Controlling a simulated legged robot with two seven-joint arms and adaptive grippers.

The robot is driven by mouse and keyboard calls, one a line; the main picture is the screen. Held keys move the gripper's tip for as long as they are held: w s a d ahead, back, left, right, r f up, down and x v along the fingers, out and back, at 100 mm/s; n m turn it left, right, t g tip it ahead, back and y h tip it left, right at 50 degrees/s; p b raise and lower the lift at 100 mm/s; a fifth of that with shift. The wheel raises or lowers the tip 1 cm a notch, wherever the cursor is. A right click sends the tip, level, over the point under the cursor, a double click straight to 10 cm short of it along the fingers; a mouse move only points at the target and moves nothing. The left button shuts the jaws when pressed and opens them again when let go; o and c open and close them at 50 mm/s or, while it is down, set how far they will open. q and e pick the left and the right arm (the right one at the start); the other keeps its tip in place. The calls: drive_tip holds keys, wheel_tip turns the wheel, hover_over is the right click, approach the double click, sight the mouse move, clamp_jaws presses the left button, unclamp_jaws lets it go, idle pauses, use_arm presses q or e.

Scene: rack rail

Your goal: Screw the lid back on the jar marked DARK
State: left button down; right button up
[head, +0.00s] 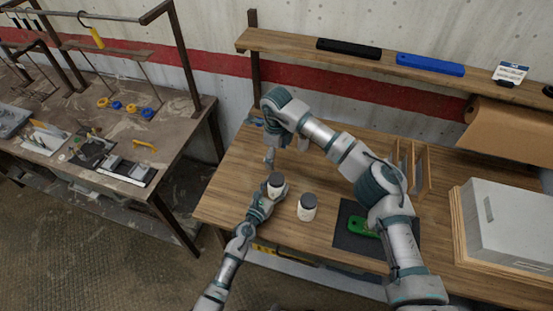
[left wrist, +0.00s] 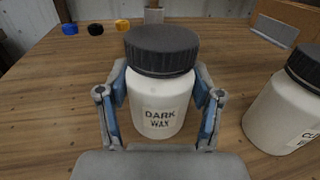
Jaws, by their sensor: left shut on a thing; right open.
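The jar marked DARK WAX (left wrist: 160,112) is white and stands upright on the wooden bench. Its black ribbed lid (left wrist: 162,50) sits on its mouth and looks level; I cannot tell how tight it is. In the head view the jar (head: 276,192) is left of a second jar. My left gripper (left wrist: 162,105) is shut around the jar's body, one finger on each side. My right gripper (head: 269,158) is open and empty, pointing down behind and above the jar, apart from the lid.
A second white jar (head: 307,208) with a dark lid stands close on the right. A green object (head: 363,227) lies on a dark mat (head: 348,241), partly behind my right arm. Wooden dividers (head: 420,168) and a grey box (head: 510,222) are further right. The bench's left front is clear.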

use_arm(q)
drive_tip(key=shift+c, duration=0.5)
unclamp_jaws()
drive_tip(key=v, duration=1.2)
drive_tip(key=shift+w+a+f, duration=0.1)
